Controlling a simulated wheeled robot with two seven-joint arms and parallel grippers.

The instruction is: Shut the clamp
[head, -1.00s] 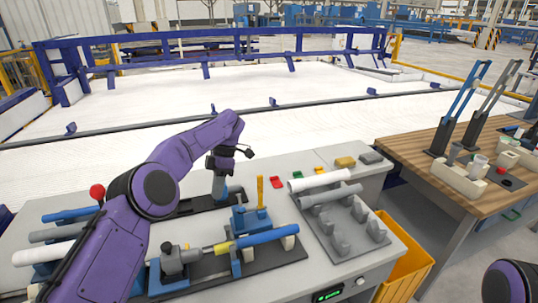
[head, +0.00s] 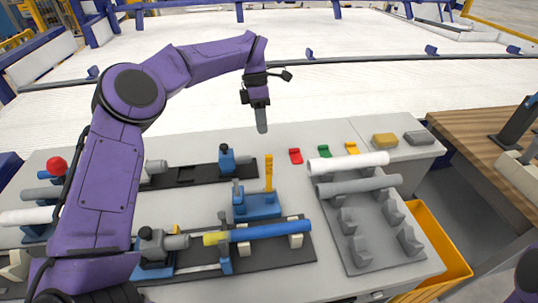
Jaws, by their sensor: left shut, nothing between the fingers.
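The clamp (head: 258,208) is a blue block with a yellow lever (head: 269,173) standing upright, on the black fixture in the middle of the workbench. A blue pipe (head: 270,232) with a yellow end lies in front of the clamp on pale supports, its yellow end toward a grey fitting (head: 163,243). My left gripper (head: 262,128) points down, shut and empty, behind the yellow lever near the bench's far edge and apart from it. My left arm hides part of the bench's left side. My right gripper is out of view.
A rear black fixture (head: 205,174) carries a small blue part (head: 228,158). A grey rack (head: 357,241) at right holds a white pipe (head: 348,163) and a grey pipe (head: 359,186). Red, green and yellow pieces lie behind it. A red knob (head: 57,165) stands at left.

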